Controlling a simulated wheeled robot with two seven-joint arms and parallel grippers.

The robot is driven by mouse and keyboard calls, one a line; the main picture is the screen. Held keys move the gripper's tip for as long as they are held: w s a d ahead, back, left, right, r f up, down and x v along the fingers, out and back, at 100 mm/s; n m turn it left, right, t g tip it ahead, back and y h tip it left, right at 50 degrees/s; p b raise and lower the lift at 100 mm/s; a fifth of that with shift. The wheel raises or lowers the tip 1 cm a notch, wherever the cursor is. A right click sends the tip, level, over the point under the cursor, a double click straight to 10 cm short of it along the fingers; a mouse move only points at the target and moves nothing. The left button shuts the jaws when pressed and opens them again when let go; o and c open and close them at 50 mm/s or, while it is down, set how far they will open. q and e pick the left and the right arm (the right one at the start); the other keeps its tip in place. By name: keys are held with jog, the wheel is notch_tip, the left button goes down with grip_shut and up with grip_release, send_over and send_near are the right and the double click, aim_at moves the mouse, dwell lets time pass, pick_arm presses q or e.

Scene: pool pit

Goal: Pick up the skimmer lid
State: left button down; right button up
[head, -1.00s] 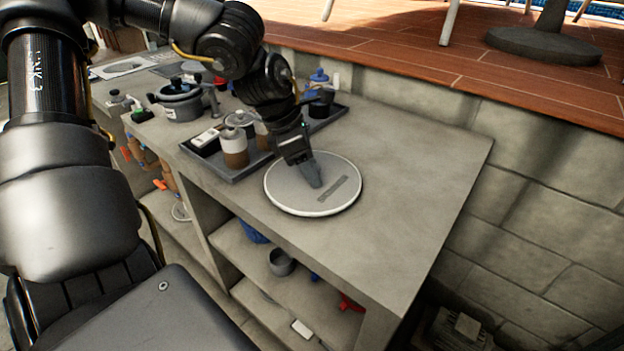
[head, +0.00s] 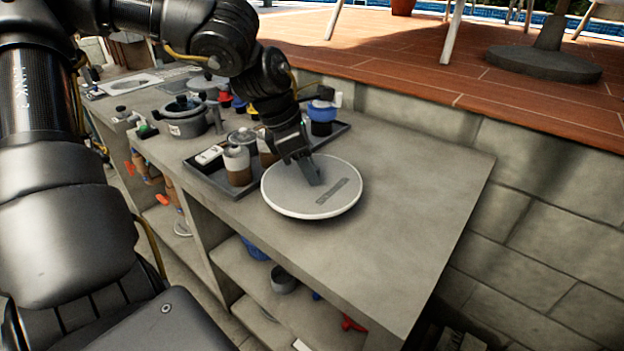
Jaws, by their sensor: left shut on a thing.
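The skimmer lid is a round, light grey disc (head: 290,200) with a pale rim and a darker ribbed strip on its top. It is over the concrete counter (head: 410,190), right of the dark tray. My left gripper (head: 314,178) reaches down onto the lid's upper middle and is shut on it. The exact grip point is hidden by the fingers. The lid looks slightly tilted, with its near edge close above the counter; I cannot tell how large any gap is. My right gripper is not in view.
A dark tray (head: 200,177) with bottles and containers stands just left of the lid. A grey pot (head: 185,118) stands farther left. Shelves below hold a grey cup (head: 284,280) and other items. The counter's right side is clear. A block wall (head: 540,190) rises behind.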

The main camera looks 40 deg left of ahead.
pick_arm(q)
jog(key=s+a+r, duration=0.1)
jog(key=r, duration=0.1)
jog(key=s+a+r, duration=0.1)
jog(key=a+r, duration=0.1)
jog(key=s+a+r, duration=0.1)
jog(key=r, duration=0.1)
jog(key=shift+s+a, duration=0.15)
jog(key=shift+s, duration=0.15)
jog(key=s+a+r, duration=0.3)
jog(key=s+a, duration=0.2)
jog(key=a, duration=0.1)
jog(key=shift+p, duration=0.3)
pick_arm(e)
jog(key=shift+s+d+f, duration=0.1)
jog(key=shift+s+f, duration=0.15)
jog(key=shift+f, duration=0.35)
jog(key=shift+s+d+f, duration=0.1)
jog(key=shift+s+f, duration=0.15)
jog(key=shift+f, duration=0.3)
